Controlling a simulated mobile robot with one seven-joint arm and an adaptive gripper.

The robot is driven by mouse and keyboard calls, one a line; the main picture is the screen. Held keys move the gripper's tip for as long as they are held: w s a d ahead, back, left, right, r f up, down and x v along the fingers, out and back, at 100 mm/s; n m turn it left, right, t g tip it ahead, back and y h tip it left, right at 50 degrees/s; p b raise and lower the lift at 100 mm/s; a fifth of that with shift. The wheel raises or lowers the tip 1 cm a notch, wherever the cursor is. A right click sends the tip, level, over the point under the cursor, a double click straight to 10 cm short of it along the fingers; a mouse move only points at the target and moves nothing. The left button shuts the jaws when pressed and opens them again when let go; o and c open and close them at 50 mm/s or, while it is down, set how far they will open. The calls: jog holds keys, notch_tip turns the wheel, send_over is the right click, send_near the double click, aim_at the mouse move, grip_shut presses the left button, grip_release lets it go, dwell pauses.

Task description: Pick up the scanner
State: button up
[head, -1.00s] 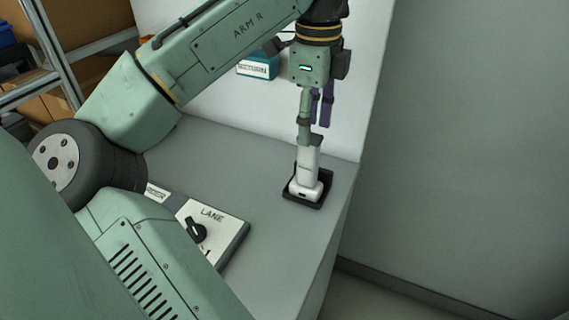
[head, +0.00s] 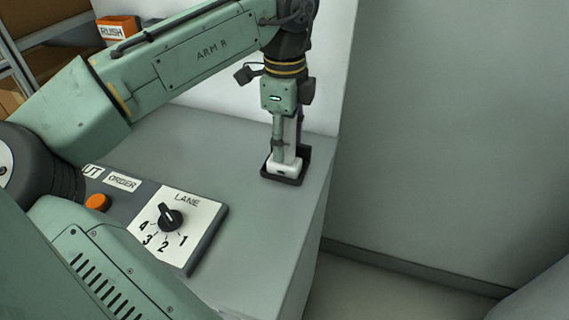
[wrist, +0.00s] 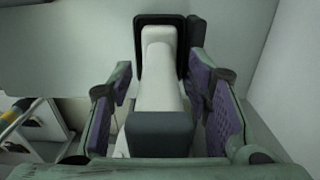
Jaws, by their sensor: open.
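The scanner (head: 291,153) is white and stands upright in a small black cradle (head: 283,181) near the right edge of the grey counter. In the wrist view the scanner (wrist: 160,88) shows a white body with a dark grey end towards the camera. My gripper (head: 286,150) points down over it, with its fingers level with the scanner's body. In the wrist view the purple-padded fingers are open, one on each side of the scanner, with gaps showing between pads and body. The front finger hides part of the scanner in the head view.
A lane panel (head: 205,222) with a black selector knob (head: 170,216) and an orange button (head: 97,203) lies on the counter at left. An orange RUSH box (head: 118,30) is at the back left. A wall stands right behind the counter.

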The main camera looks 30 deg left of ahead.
jog(key=shift+f, duration=0.35)
jog(key=shift+r, duration=0.1)
jog(key=shift+c, duration=0.5)
grip_shut()
